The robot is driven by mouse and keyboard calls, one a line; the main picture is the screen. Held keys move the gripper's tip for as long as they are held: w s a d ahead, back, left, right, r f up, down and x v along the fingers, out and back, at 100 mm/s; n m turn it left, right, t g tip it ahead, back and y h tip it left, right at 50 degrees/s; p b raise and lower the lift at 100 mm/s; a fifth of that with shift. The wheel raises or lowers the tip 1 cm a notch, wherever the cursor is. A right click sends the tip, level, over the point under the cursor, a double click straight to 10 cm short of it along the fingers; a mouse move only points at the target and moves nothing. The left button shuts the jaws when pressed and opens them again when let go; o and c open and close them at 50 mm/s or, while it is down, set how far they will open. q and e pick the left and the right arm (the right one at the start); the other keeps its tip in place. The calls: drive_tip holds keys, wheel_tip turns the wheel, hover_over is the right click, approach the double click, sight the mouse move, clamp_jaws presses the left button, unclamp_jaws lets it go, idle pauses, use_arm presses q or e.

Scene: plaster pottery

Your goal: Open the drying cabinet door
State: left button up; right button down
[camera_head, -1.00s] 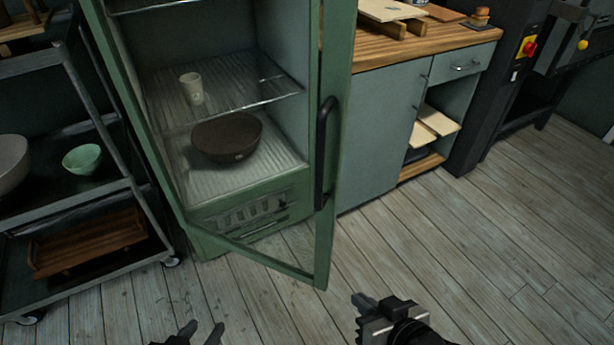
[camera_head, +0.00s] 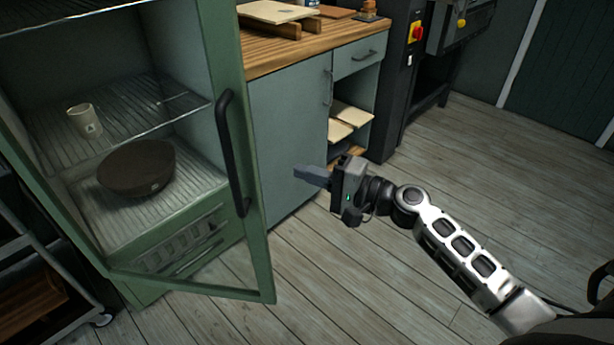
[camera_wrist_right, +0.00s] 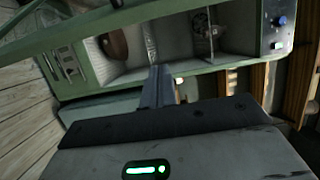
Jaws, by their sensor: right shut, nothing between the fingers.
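The green drying cabinet (camera_head: 165,290) stands at the left in the head view. Its glass-paned door (camera_head: 262,255) is swung partly open toward me, with a black bar handle (camera_head: 230,150) on its frame. Inside are a dark brown bowl (camera_head: 137,168) and a pale cup (camera_head: 84,121). My right gripper (camera_head: 302,174) is shut and empty, to the right of the handle and apart from it in the picture. In the right wrist view its closed fingers (camera_wrist_right: 157,88) point toward the green cabinet, which looks tilted there. My left gripper is not in view.
A blue-grey workbench (camera_head: 285,140) with a wooden top is just right of the cabinet. A dark metal rack (camera_head: 20,255) stands at the lower left. A dark machine (camera_head: 400,80) is behind on the right. The plank floor (camera_head: 480,190) at the right is open.

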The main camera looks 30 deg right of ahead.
use_arm(q)
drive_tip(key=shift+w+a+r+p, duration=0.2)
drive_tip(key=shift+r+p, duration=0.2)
drive_tip(key=shift+p, duration=0.85)
use_arm(e)
drive_tip(key=w+a, duration=0.2)
drive_tip(key=a, duration=0.4)
drive_tip(key=shift+a, duration=0.3)
drive_tip(key=shift+a, duration=0.1)
